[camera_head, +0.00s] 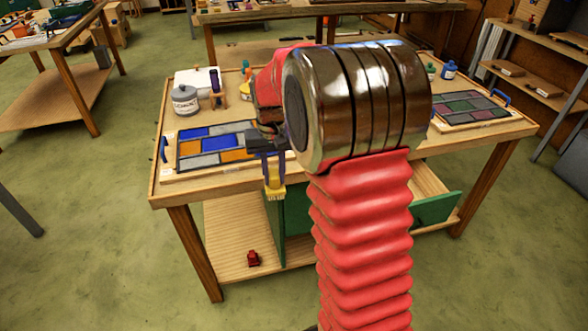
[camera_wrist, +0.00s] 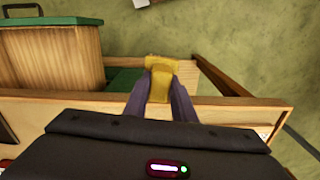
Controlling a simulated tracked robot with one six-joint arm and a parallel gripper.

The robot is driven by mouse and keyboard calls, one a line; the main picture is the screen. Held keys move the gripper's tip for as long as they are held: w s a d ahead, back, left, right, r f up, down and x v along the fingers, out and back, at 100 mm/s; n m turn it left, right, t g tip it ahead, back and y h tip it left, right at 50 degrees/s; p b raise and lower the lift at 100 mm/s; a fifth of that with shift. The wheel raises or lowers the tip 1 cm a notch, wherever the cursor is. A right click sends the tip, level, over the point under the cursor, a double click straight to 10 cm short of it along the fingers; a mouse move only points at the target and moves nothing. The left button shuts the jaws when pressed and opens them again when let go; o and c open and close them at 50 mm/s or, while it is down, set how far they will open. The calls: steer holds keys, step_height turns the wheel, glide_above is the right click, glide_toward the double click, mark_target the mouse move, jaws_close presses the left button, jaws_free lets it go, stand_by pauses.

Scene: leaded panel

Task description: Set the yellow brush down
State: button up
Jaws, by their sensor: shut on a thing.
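My gripper (camera_head: 272,166) is shut on the yellow brush (camera_head: 273,187), which hangs below the fingers at the near edge of the workbench (camera_head: 172,190). In the wrist view the brush (camera_wrist: 160,70) shows between the two purple-grey fingers of my gripper (camera_wrist: 160,92), with green floor and bench wood beyond it. The brush appears held clear of any surface; its exact height is hard to tell. My arm covers the middle of the bench top.
A leaded panel (camera_head: 214,146) with blue, white and orange panes lies left of my gripper. A grey jar (camera_head: 185,101) stands behind it. Another panel (camera_head: 467,108) lies at the right. A drawer with a green front (camera_head: 437,208) is open. A red object (camera_head: 253,258) sits on the lower shelf.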

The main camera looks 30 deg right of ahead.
steer(key=w+a+f+n, duration=0.1)
steer(key=a+f+n, duration=0.1)
steer(key=a, duration=0.4)
steer(key=w+a+f+n, duration=0.1)
steer(key=a+f+n, duration=0.1)
steer(key=a, duration=0.4)
steer(key=shift+w+a+f, duration=0.15)
steer(key=shift+w+f, duration=0.25)
steer(key=shift+f, duration=0.05)
